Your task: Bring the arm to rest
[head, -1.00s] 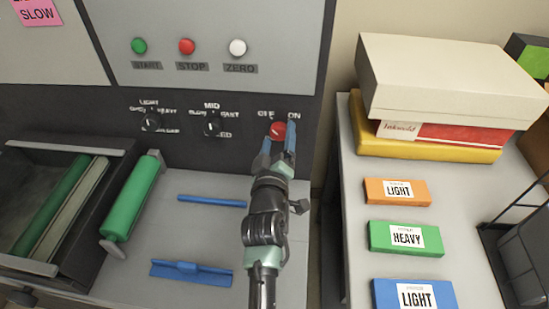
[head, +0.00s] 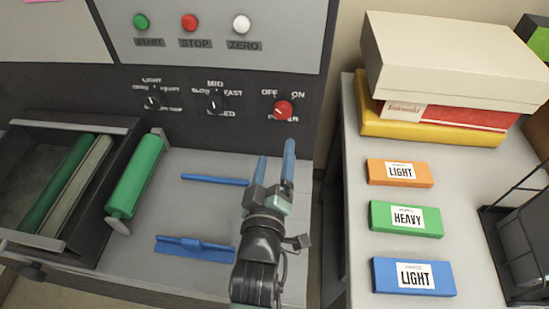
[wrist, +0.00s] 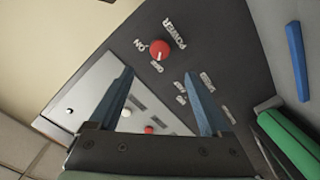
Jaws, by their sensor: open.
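My gripper (head: 275,164) is open and empty, its two blue fingers apart, above the right part of the machine's grey deck in the head view. The red power knob (head: 283,110) on the dark panel is just beyond the fingertips, with clear space between. In the wrist view, the red knob (wrist: 160,49) shows beyond the open fingers (wrist: 160,86), and nothing lies between them. My arm comes up from the bottom edge of the head view.
A green roller (head: 136,176), a thin blue bar (head: 214,180) and a blue squeegee-like tool (head: 194,248) lie on the deck (head: 185,215). Right of a gap, a side table (head: 356,140) holds orange (head: 400,173), green (head: 406,219) and blue (head: 413,277) labelled boxes.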

